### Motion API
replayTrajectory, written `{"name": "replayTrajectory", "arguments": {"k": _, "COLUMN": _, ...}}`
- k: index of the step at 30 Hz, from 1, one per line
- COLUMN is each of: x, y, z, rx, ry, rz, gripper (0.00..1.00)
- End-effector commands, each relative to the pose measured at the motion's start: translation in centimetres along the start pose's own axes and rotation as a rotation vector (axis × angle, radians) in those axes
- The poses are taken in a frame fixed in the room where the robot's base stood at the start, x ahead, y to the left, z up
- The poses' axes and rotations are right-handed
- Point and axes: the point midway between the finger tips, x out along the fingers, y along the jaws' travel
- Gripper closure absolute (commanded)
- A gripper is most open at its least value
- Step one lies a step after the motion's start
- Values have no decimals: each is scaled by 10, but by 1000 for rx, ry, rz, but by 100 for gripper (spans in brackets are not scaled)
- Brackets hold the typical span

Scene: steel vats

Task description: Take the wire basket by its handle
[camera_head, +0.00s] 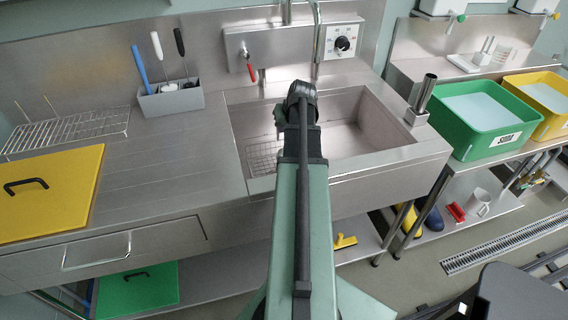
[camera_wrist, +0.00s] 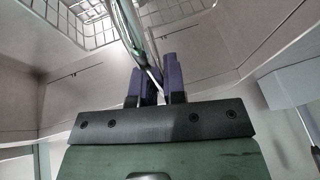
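The wire basket (camera_head: 264,158) is a silver mesh in the left part of the sink, partly hidden by my arm. In the wrist view its mesh (camera_wrist: 88,12) shows along the top edge. A bright curved metal bar (camera_wrist: 127,28), which looks like its handle, runs from the top edge down to my fingers. My gripper (camera_wrist: 158,72) has two purple fingers with a narrow gap between them. The bar's lower end reaches this gap; whether the fingers touch it is unclear. In the head view my arm hides the fingers.
The sink (camera_head: 385,153) has steel walls and a raised rim close around my gripper. A tap (camera_head: 318,35) rises behind it and a steel tube (camera_head: 424,93) stands at its right corner. A grey utensil holder (camera_head: 170,100) and a yellow board (camera_head: 50,195) are on the left counter.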

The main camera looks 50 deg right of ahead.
Motion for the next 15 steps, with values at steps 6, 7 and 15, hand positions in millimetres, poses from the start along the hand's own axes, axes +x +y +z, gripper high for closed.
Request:
{"name": "replayTrajectory", "arguments": {"k": 6, "x": 0, "y": 0, "z": 0, "rx": 0, "ry": 0, "rz": 1, "gripper": 100}}
{"name": "replayTrajectory", "arguments": {"k": 7, "x": 0, "y": 0, "z": 0, "rx": 0, "ry": 0, "rz": 1, "gripper": 100}}
{"name": "replayTrajectory", "arguments": {"k": 15, "x": 0, "y": 0, "z": 0, "rx": 0, "ry": 0, "rz": 1, "gripper": 100}}
